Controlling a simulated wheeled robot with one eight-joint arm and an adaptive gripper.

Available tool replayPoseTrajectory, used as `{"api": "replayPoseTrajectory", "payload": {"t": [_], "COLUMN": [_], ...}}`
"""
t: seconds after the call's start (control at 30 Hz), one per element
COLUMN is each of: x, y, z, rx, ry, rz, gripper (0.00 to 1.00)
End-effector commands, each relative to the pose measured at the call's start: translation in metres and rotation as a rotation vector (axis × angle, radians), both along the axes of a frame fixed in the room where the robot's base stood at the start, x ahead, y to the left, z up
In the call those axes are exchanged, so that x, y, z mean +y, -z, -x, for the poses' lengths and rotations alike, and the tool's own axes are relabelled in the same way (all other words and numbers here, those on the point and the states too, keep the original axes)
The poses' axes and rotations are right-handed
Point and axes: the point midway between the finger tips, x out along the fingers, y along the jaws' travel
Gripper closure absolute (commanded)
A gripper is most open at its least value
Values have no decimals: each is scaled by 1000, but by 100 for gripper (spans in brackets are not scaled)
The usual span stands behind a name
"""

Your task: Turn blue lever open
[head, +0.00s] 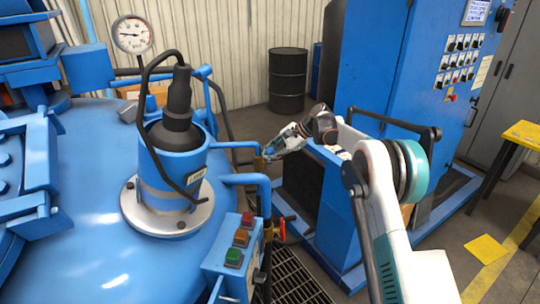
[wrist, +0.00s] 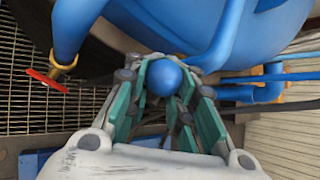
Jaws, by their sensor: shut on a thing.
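The blue lever shows in the wrist view as a rounded blue end (wrist: 163,77) between the teal fingers of my gripper (wrist: 165,95). The fingers are closed around it from both sides. The rest of the lever is hidden by the fingers and the foreshortened view. In the head view my gripper (head: 270,151) is at the outer end of the upper blue pipe, beside a small brass fitting (head: 258,161). The lever itself is too small and covered to make out there.
A red-handled valve (head: 282,230) sits below on a lower blue pipe (head: 250,180); its red handle (wrist: 46,80) also shows in the wrist view. The blue furnace lid (head: 90,250) is left, a button box (head: 235,250) in front, and a blue cabinet (head: 375,70) behind my arm.

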Motion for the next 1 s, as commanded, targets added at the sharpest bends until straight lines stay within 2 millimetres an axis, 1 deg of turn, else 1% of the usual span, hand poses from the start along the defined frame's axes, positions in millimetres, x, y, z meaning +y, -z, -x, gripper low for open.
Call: {"api": "replayPoseTrajectory", "payload": {"t": [0.03, 0.13, 0.17, 0.47, 0.63, 0.87, 1.0], "x": [-1, -1, -1, -1, -5, -23, -40], "y": [0, 0, 0, 0, -4, -21, -35], "z": [0, 0, 0, 0, 0, 2, 2], "rx": [0, 0, 0, 0, -1, 0, 1], "ry": [1, 1, 0, 0, 1, 2, 2], "rz": [1, 1, 1, 0, 0, 0, 0], "gripper": [81, 58, 57, 57, 57, 57, 57]}}
